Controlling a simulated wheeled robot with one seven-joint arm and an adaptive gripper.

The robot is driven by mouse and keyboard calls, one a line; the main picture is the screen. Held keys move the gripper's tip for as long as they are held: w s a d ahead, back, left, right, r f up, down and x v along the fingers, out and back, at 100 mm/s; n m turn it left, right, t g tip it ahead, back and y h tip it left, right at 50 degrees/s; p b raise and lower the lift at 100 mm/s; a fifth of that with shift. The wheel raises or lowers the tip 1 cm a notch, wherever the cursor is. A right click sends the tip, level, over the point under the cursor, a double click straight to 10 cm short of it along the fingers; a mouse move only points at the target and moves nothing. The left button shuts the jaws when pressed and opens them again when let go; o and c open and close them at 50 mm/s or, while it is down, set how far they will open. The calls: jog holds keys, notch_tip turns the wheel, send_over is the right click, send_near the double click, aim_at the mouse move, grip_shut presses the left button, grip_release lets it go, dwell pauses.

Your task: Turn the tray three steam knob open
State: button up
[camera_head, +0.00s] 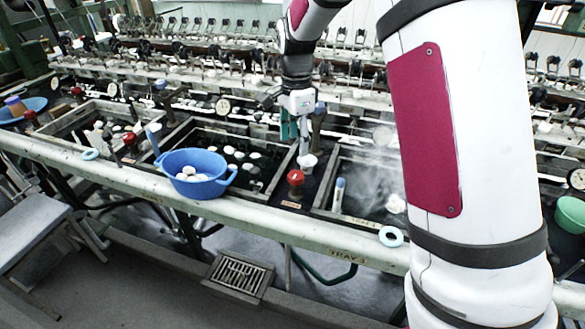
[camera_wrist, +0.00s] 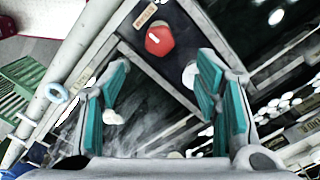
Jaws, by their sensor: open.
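The red knob (camera_head: 295,178) stands on the dark divider at the left of the steaming basin (camera_head: 365,215), above the rail marked TRAY 3.
A blue tub (camera_head: 197,174) with white cocoons sits on the rim left of the knob. A thermometer-like tube (camera_head: 339,194) stands in the steaming basin. Reeling machinery lines the back.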

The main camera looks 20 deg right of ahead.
aim_at(296, 174)
notch_tip(296, 174, down, 11)
jog(key=shift+f+p, duration=0.1)
jog(key=shift+p, duration=0.2)
jog(key=c, duration=1.1)
